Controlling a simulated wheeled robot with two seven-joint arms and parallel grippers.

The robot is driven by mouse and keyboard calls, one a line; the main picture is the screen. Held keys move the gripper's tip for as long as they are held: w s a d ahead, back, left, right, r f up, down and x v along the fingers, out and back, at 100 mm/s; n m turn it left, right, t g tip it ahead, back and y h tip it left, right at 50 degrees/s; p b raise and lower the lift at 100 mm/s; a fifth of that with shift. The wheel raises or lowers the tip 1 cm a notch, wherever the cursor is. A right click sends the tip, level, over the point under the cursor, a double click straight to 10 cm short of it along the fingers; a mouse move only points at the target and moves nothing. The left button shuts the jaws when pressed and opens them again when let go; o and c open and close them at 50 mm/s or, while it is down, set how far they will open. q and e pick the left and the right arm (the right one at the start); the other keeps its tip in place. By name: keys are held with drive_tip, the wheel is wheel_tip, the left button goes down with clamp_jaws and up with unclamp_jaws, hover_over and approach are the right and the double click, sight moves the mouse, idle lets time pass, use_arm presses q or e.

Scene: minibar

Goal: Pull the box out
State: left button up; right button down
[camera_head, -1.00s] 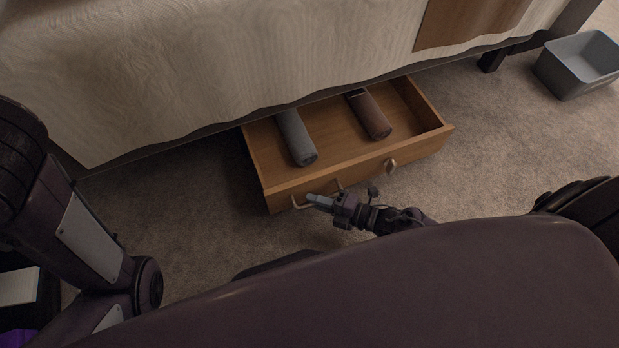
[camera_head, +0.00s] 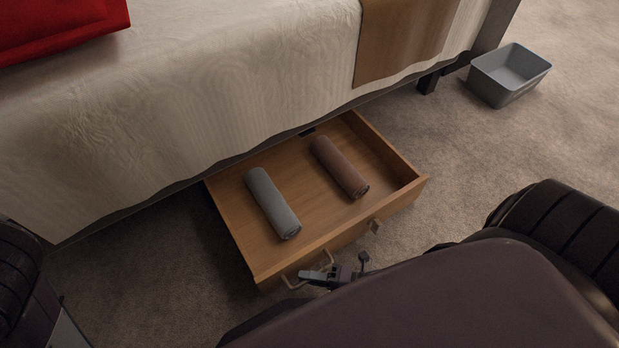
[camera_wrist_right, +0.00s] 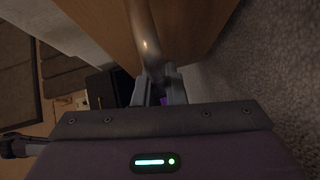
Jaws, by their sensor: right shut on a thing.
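The box is a wooden drawer-like box (camera_head: 240,244) that sticks out from under the bed. A grey rolled item (camera_head: 271,203) and a brown rolled item (camera_head: 340,168) lie inside it. In the right wrist view the fingers (camera_wrist_right: 161,90) are shut around the metal handle (camera_wrist_right: 146,45), close to the wooden front (camera_wrist_right: 195,30). My left gripper is not in view.
The bed (camera_head: 200,90) with a pale cover hangs over the back of the box. A grey bin (camera_head: 508,76) stands on the carpet at the upper right. A red cushion (camera_head: 60,25) is on the bed. Carpet (camera_head: 465,140) to the right of the box is clear.

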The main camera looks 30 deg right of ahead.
drive_tip(key=c, duration=1.5)
unclamp_jaws()
drive_tip(key=p+v, duration=0.2)
drive_tip(key=v, duration=0.6)
